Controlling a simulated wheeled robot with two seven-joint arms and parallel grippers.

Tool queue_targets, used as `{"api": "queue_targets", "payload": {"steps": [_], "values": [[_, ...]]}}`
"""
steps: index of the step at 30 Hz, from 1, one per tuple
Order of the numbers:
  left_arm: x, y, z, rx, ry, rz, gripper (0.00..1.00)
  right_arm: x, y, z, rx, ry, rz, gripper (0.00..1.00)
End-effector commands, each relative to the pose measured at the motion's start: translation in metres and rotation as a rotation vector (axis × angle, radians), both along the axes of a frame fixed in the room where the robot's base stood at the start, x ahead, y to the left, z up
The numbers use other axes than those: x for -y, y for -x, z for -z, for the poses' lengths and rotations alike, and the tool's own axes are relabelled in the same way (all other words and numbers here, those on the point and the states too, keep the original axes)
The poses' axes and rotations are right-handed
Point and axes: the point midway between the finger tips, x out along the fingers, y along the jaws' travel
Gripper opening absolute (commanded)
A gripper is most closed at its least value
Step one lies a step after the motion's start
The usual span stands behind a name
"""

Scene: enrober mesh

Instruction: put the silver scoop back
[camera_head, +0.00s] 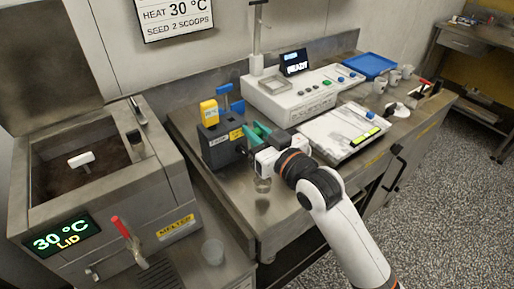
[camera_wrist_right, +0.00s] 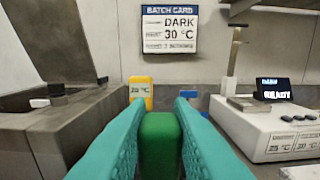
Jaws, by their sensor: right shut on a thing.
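My right gripper (camera_head: 258,135) has teal fingers and is at the right side of a dark holder block (camera_head: 219,152) on the steel counter. In the right wrist view the right gripper (camera_wrist_right: 160,108) is shut on a dark green block-like thing (camera_wrist_right: 160,145), which stands between its fingers. A small silvery cup-like thing (camera_head: 262,184) shows just below the gripper in the head view. I cannot tell whether it is the silver scoop or joined to the green part. The holder carries a yellow block (camera_head: 209,112) and a blue handle (camera_head: 226,98). My left gripper is not in view.
A melter (camera_head: 177,228) with its lid raised stands at the left. A white machine (camera_head: 300,97) reading READY stands behind the gripper. A flat white tray (camera_head: 328,141), a blue tray (camera_head: 369,65) and several cups (camera_head: 394,77) lie to the right. Bare counter (camera_head: 285,212) shows in front.

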Motion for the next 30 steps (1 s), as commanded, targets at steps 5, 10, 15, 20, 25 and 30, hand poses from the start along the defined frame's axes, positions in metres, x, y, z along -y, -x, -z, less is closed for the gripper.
{"api": "queue_targets", "payload": {"steps": [5,10,15,20,25,30], "values": [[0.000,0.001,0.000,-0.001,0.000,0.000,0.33,0.000,0.000,0.027,-0.002,0.001,0.001,0.00],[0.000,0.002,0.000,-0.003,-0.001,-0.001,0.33,0.000,0.001,0.035,0.002,0.000,0.000,0.00],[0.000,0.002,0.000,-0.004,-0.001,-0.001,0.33,0.000,0.001,0.034,0.002,0.000,0.000,0.00],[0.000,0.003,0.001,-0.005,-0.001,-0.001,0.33,0.000,0.000,0.038,0.001,0.001,0.000,0.25],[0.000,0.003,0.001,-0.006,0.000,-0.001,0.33,0.000,0.000,0.038,0.000,0.000,0.000,0.41],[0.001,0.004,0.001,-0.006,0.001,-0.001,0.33,0.000,0.000,0.038,0.000,0.000,0.000,0.41]]}}
